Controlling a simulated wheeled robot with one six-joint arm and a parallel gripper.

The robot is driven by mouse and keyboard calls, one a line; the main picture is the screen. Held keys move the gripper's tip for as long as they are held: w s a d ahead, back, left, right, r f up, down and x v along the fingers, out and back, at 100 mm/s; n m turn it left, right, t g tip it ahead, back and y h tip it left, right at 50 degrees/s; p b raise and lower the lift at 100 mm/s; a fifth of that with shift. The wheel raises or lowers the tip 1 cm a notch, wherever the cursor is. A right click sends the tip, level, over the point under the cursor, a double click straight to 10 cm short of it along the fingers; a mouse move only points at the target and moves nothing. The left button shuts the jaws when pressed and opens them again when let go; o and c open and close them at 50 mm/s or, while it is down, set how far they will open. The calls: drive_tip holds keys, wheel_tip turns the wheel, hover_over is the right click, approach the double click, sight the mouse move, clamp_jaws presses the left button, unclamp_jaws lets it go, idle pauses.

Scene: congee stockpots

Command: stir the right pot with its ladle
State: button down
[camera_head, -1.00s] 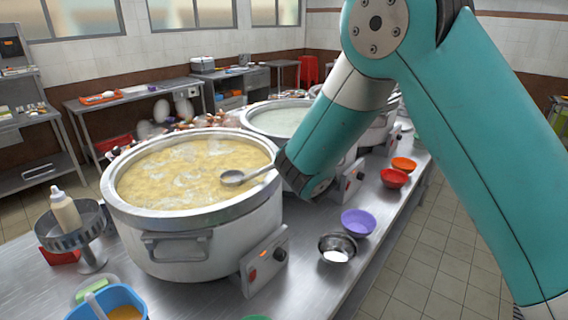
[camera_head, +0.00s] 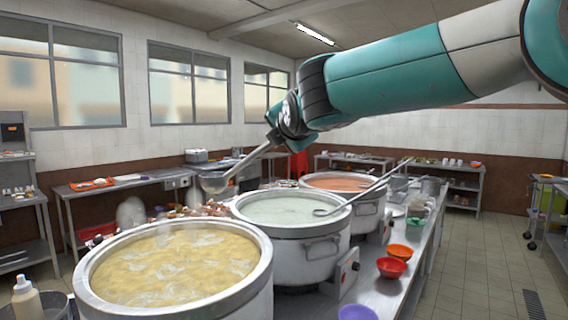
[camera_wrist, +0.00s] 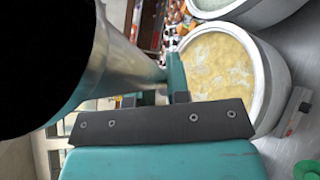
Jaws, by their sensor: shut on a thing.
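My gripper (camera_head: 278,134) is shut on the handle of a steel ladle (camera_head: 214,183), high in the air above the pots. The ladle hangs tilted, bowl down to the left, apart from the pots. In the wrist view its metal (camera_wrist: 112,65) is very close to the camera. Three pots stand in a row: a near pot of yellow congee (camera_head: 180,265), a middle pot of pale congee (camera_head: 285,207) and a far pot of orange congee (camera_head: 340,182), farthest right. Another ladle (camera_head: 330,211) leans at the middle pot. The yellow pot also shows in the wrist view (camera_wrist: 216,68).
A steel counter (camera_head: 372,290) carries the pots. Red (camera_head: 391,267), orange (camera_head: 400,251) and purple (camera_head: 357,313) bowls line its right side. A squeeze bottle (camera_head: 26,298) stands at the near left. Side tables line the back wall.

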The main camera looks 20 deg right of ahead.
sight(209, 177)
drive_tip(key=shift+w+a+r+p, duration=0.6)
drive_tip(key=shift+w+a+p, duration=0.3)
drive_tip(key=shift+p, duration=0.1)
drive_tip(key=shift+n+g, duration=0.6)
drive_tip(key=shift+n, duration=0.2)
drive_tip(key=w+a+p, duration=0.2)
drive_tip(key=w+a+f+p, duration=0.1)
drive_tip(key=a+p, duration=0.1)
drive_tip(key=shift+w+a, duration=0.3)
drive_tip(key=shift+w, duration=0.1)
drive_tip(key=w+a+f+p, duration=0.1)
drive_tip(key=a+f+p, duration=0.1)
drive_tip(key=a, duration=0.1)
drive_tip(key=w+a+f+n+g+p, duration=0.1)
drive_tip(key=w+a+f+p, duration=0.1)
drive_tip(key=a, duration=0.1)
drive_tip(key=w+a+f+n+p, duration=0.1)
drive_tip(key=a+f+p, duration=0.1)
drive_tip(key=a, duration=0.1)
drive_tip(key=shift+w+f+p, duration=0.15)
drive_tip(key=shift+w+p, duration=0.05)
drive_tip(key=shift+p, duration=0.1)
drive_tip(key=shift+a+f, duration=0.2)
drive_tip(key=shift+f, duration=0.35)
wheel_tip(209, 177, down, 15)
drive_tip(key=b, duration=1.1)
drive_tip(key=shift+f, duration=0.2)
